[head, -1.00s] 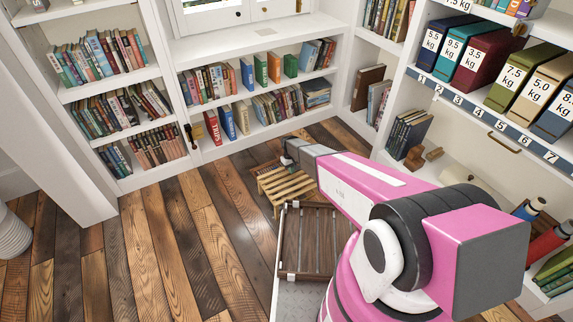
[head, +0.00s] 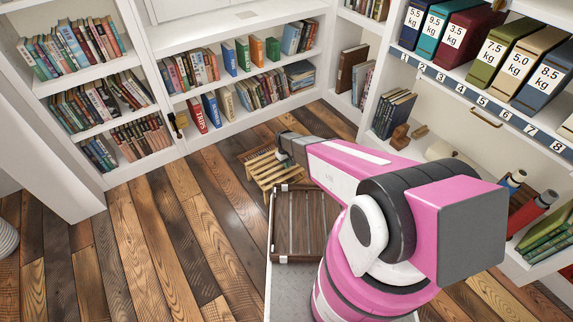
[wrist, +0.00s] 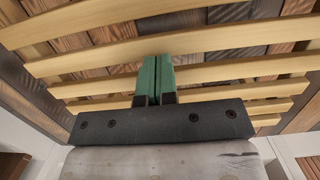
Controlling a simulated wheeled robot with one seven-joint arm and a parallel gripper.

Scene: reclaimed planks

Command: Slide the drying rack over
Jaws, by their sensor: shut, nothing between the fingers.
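The drying rack, a low rack of pale wooden slats (head: 272,172), stands on the plank floor near the middle of the head view. Its slats (wrist: 90,52) cross most of the wrist view, with gaps showing the floor planks behind. My gripper (wrist: 157,62) is shut and empty, its two green fingers side by side, pointing at the slats. I cannot tell whether the fingertips touch a slat. In the head view my arm reaches over the rack's right side and hides part of it.
A dark slatted crate (head: 300,240) sits on a grey surface just in front of the rack. Bookshelves (head: 185,140) stand behind and to the left, and shelves with weight-marked binders (head: 497,58) on the right. The plank floor (head: 170,235) to the left is clear.

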